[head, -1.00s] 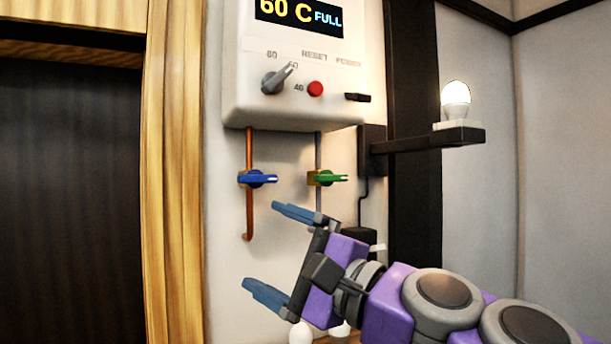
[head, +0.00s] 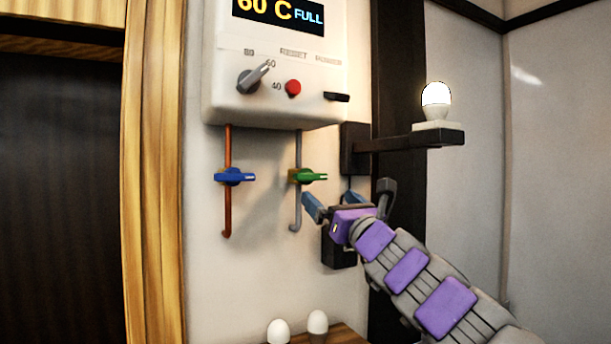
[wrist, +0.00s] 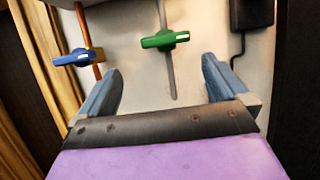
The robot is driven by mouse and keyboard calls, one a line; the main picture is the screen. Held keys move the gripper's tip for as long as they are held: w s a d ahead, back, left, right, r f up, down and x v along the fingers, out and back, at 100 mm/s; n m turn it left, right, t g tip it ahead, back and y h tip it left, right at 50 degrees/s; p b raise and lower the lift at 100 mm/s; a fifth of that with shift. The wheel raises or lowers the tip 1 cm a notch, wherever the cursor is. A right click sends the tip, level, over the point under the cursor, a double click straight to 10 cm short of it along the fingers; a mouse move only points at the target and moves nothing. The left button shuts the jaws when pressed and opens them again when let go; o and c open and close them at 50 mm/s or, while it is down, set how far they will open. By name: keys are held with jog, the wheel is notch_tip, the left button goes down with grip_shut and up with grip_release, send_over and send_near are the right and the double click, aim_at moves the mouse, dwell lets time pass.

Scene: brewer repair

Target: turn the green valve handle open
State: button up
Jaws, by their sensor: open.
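The green valve handle (head: 309,176) sits on a grey pipe (head: 297,212) under the white brewer, its lever lying crosswise to the pipe and pointing right. In the wrist view the green handle (wrist: 165,39) lies ahead of the fingertips, about midway between them. My gripper (head: 334,200) is open and empty, just below and to the right of the green handle in the head view. It also shows in the wrist view (wrist: 160,80), with a blue-grey finger on each side and clear space between. The fingers do not appear to touch the handle.
A blue valve handle (head: 235,176) on a copper pipe (head: 227,210) is to the left. The white brewer (head: 275,70) hangs above. A dark shelf (head: 410,141) with a lit bulb (head: 436,97) juts out at right. Two egg-shaped white objects (head: 317,322) stand below.

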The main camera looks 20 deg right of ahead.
aim_at(316, 176)
jog(key=p+x, duration=0.2)
jog(key=x, duration=0.6)
jog(key=shift+d, duration=0.2)
jog(key=shift+r+p, duration=0.5)
jog(key=shift+r, duration=0.05)
jog(key=shift+w+d+r, duration=0.2)
jog(key=shift+w, duration=0.05)
jog(key=shift+w+d+f, duration=0.1)
jog(key=shift+w, duration=0.4)
jog(key=shift+w+d+f, duration=0.1)
jog(key=shift+w+d, duration=0.05)
jog(key=shift+w, duration=0.35)
jog(key=shift+w+d+r+p, duration=0.1)
jog(key=shift+w+r+p, duration=0.05)
jog(key=shift+r+p, duration=0.25)
jog(key=shift+w+a, duration=0.3)
jog(key=shift+w, duration=0.5)
jog(key=shift+w+f, duration=0.15)
jog(key=shift+c, duration=0.5)
jog(key=shift+s, duration=0.2)
jog(key=shift+c, duration=0.6)
jog(key=c, duration=0.5)
